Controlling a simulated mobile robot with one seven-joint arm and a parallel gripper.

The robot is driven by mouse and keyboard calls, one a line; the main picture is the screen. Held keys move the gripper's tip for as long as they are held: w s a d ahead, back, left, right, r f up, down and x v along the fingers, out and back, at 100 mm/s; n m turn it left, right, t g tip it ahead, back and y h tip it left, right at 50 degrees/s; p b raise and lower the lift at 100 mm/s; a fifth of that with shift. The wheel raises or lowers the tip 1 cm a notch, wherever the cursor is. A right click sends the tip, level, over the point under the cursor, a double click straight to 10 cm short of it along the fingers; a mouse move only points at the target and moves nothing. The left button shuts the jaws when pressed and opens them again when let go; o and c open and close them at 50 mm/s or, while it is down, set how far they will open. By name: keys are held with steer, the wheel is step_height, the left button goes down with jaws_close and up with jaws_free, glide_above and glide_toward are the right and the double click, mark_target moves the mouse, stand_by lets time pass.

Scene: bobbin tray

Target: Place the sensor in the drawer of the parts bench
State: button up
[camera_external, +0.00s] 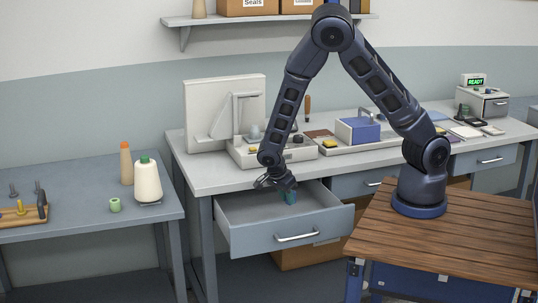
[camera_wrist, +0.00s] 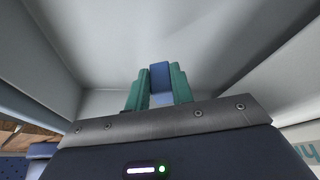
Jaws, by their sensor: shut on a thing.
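The drawer (camera_external: 262,238) of the parts bench (camera_external: 232,178) is pulled open at the bench's left end. My gripper (camera_external: 290,198) points down into the drawer, towards its right side. In the wrist view its teal fingers (camera_wrist: 160,90) are shut on a small blue block, which appears to be the sensor (camera_wrist: 160,74). Pale grey drawer walls (camera_wrist: 268,62) surround it there. I cannot tell whether the block touches the drawer floor. The sensor is not clearly distinguishable in the external view.
A monitor (camera_external: 225,112) and a grey tray (camera_external: 290,155) stand on the bench above the drawer. My arm's base stands on a wooden top (camera_external: 450,235). The visible drawer floor looks empty.

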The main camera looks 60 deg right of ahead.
steer(key=shift+f, duration=2.35)
steer(key=shift+f, duration=0.15)
steer(key=o, duration=1)
steer(key=v, duration=1.2)
step_height(320, 180, up, 13)
steer(key=n+y, duration=0.3)
steer(key=n, duration=0.4)
glide_above(288, 213)
steer(key=s+a, duration=0.2)
steer(key=s+d+r+n+t, duration=0.2)
steer(key=s+d+r+n, duration=0.1)
steer(key=s+r+n, duration=0.2)
steer(key=s+d+r+n+t, duration=0.2)
steer(key=s+r+n, duration=0.3)
steer(key=s+r, duration=0.3)
steer(key=s+d+r+n+t+y, duration=0.1)
steer(key=s+d+r+n+t, duration=0.1)
steer(key=s+d+r+n, duration=0.2)
steer(key=shift+s+r+n, duration=0.4)
steer(key=shift+s+r, duration=0.4)
steer(key=shift+r, duration=0.15)
steer(key=shift+s+r+n, duration=0.4)
steer(key=shift+s+r, duration=0.35)
steer(key=shift+r, duration=0.2)
